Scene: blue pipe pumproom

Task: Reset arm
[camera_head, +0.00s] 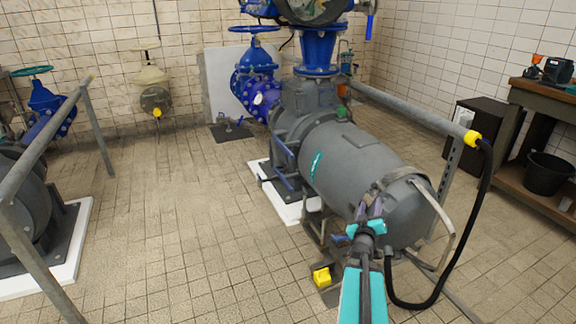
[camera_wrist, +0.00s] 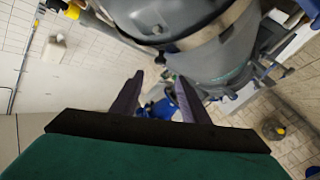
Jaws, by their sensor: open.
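My gripper (camera_head: 369,208) is in the lower right middle of the head view, at the end of my teal and dark arm. It overlaps the near end of the large grey pump motor (camera_head: 350,165) in the picture; I cannot tell how wide the gap between them is. In the wrist view my gripper (camera_wrist: 157,95) has its two dark fingers spread apart, with nothing between them. The grey motor (camera_wrist: 225,50) fills the upper right of that view, with a light strap around it. Blue piping shows beyond the fingers.
A grey railing (camera_head: 405,108) with a yellow end runs along the motor's right side, and a black hose (camera_head: 487,195) hangs from it. A workbench (camera_head: 545,100) and black bucket (camera_head: 547,173) stand at right. Another railing (camera_head: 45,145) is at left. Tiled floor (camera_head: 185,220) left of the motor is clear.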

